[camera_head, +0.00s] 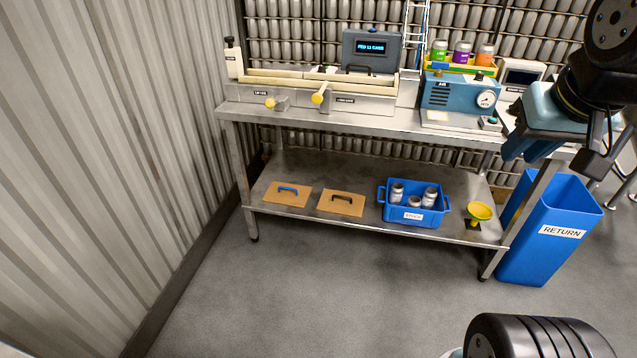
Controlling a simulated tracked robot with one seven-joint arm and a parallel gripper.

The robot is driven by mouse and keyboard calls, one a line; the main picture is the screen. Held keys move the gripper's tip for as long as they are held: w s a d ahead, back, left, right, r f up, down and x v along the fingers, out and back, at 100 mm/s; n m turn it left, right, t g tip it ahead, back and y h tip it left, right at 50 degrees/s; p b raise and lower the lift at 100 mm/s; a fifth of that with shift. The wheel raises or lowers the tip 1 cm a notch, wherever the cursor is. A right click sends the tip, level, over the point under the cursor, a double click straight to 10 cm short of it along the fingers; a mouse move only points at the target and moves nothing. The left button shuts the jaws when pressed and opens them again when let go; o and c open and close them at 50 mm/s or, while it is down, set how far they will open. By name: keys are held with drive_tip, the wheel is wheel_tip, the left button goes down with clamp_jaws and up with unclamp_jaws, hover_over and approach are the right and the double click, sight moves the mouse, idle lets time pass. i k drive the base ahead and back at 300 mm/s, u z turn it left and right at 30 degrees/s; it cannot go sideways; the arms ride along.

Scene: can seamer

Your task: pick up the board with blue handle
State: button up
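The board with blue handle (286,200) is a flat tan board lying on the lower shelf of the steel bench, near its left end. Its blue handle (288,189) stands up from the top. A similar tan board with a dark handle (340,209) lies just right of it, with a small gap between them. My gripper (560,152) is at the upper right, far to the right of the board and apart from it. Its fingers are seen at an angle, so whether they are open or shut is unclear. I see nothing held in it.
A blue crate (412,222) with white jars and a yellow funnel (481,211) stand right on the lower shelf (360,173). The bench top (330,119) overhangs the boards. A blue RETURN bin (545,255) stands at the right. The grey floor in front is clear; a corrugated wall (100,150) is left.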

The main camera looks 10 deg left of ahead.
sight(297, 196)
drive_tip(key=u, duration=0.9)
drive_tip(key=i, duration=0.1)
drive_tip(key=z, duration=2.65)
drive_tip(key=i, duration=1.05)
drive_tip(key=u, duration=3.35)
drive_tip(key=i, duration=1)
drive_tip(key=u, duration=0.05)
